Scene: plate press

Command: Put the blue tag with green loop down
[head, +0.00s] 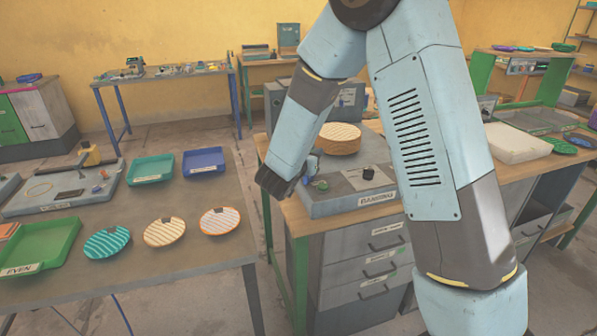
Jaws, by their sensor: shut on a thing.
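My gripper (299,187) is at the left edge of the grey station labelled BANDING (335,203), low over or beside it. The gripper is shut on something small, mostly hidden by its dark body. A small blue-grey piece (313,164) and a small green piece (320,185) show just right of the fingers. They look like the blue tag with green loop, but they are too small to tell apart clearly. I cannot tell whether the tag touches the station.
On the left table are striped plates (165,232), a green tray (45,248), a teal tray (151,169) and a blue tray (203,162).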

